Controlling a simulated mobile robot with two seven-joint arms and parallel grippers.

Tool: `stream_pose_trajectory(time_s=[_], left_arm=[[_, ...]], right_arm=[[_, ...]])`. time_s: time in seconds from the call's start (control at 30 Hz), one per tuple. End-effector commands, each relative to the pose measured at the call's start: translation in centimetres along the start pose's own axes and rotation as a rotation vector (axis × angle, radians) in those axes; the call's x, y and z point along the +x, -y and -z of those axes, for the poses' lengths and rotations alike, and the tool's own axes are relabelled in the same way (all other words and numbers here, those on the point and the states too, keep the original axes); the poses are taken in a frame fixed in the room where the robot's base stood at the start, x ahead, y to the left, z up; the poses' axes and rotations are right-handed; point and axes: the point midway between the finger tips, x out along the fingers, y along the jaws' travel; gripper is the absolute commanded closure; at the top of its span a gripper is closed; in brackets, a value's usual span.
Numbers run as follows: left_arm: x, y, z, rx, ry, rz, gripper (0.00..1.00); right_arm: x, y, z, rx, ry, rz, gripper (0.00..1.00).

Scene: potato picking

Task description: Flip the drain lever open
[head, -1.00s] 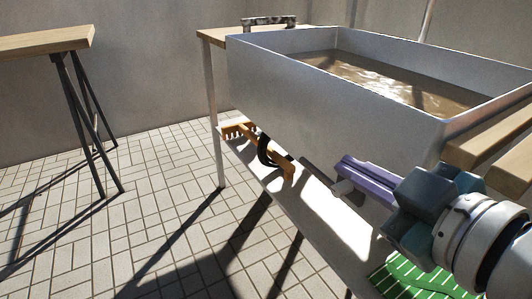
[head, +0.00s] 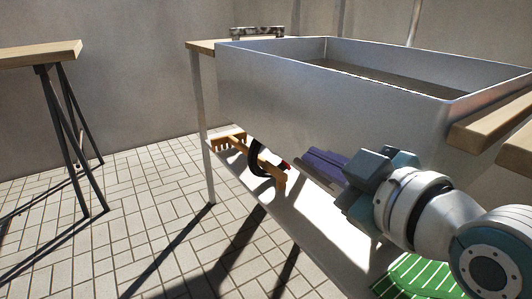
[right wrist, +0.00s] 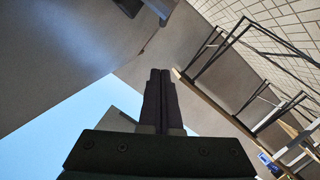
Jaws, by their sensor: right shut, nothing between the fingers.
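The metal sink basin (head: 290,95) stands on a frame, with a brown surface showing inside it. Below its underside a black curved hose (head: 256,158) hangs. A small red part (head: 286,164), possibly the drain lever's end, shows just left of my right gripper's fingertips. I cannot tell whether they touch or which way the lever stands. My right gripper (head: 312,160) reaches under the basin, its purple-looking fingers shut and empty. In the right wrist view its dark fingers (right wrist: 160,78) are together. A dark part (right wrist: 150,8) shows at the top edge there. My left gripper is out of view.
A lower shelf (head: 290,226) runs under the basin, with a wooden rake-like tool (head: 262,160) and a green striped item (head: 415,278). A wooden-topped trestle table (head: 40,56) stands left. The tiled floor (head: 130,190) between is clear.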

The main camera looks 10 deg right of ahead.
Motion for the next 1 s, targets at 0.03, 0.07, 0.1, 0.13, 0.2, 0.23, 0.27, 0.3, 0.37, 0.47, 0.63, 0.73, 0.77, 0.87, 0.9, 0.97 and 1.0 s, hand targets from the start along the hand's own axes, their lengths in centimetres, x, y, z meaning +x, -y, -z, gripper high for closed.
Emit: stream_pose_trajectory(time_s=[0.03,0.07,0.1,0.13,0.2,0.23,0.27,0.3,0.37,0.47,0.63,0.73,0.77,0.87,0.9,0.97,1.0], left_arm=[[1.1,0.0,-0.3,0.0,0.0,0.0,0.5],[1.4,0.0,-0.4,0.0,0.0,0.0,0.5],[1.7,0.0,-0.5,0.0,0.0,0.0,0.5],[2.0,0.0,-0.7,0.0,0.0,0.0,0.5],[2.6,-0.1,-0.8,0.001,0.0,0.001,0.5],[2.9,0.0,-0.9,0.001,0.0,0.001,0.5],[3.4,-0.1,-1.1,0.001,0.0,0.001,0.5],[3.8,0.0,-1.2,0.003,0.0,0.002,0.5],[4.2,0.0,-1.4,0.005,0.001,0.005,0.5],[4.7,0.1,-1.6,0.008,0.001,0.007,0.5],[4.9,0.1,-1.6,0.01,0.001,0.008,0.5],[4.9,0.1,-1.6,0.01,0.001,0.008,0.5],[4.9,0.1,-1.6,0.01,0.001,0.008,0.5],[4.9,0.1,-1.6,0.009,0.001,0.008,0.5],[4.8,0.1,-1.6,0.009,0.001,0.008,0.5],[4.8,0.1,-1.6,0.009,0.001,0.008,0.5],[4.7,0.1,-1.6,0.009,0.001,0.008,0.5]], right_arm=[[1.3,0.2,-0.3,0.0,-0.004,-0.004,1.0],[2.0,0.2,-0.4,0.0,-0.003,-0.003,1.0],[2.8,0.2,-0.3,0.001,-0.003,-0.002,1.0],[3.5,0.2,-0.4,0.0,-0.003,-0.003,1.0],[4.8,0.2,-0.3,0.001,-0.003,-0.003,1.0],[5.3,0.2,-0.4,0.001,-0.003,-0.002,1.0],[5.2,0.4,-1.4,-0.002,0.003,0.0,1.0],[5.3,0.3,-2.1,-0.004,0.003,0.0,1.0],[5.5,0.3,-2.8,-0.004,0.002,0.0,1.0],[5.6,0.2,-3.6,-0.003,0.002,0.0,1.0],[5.7,0.0,-4.0,-0.003,0.0,-0.001,1.0],[5.7,-0.1,-3.9,-0.002,-0.001,-0.001,1.0],[5.7,-0.1,-3.9,-0.002,0.0,-0.001,1.0],[5.7,0.0,-3.9,-0.002,0.0,-0.001,1.0],[5.7,0.0,-3.9,-0.002,0.0,0.0,1.0],[5.7,-0.1,-3.9,-0.002,0.001,0.0,1.0],[5.7,-0.1,-3.9,-0.002,0.004,0.002,1.0]])
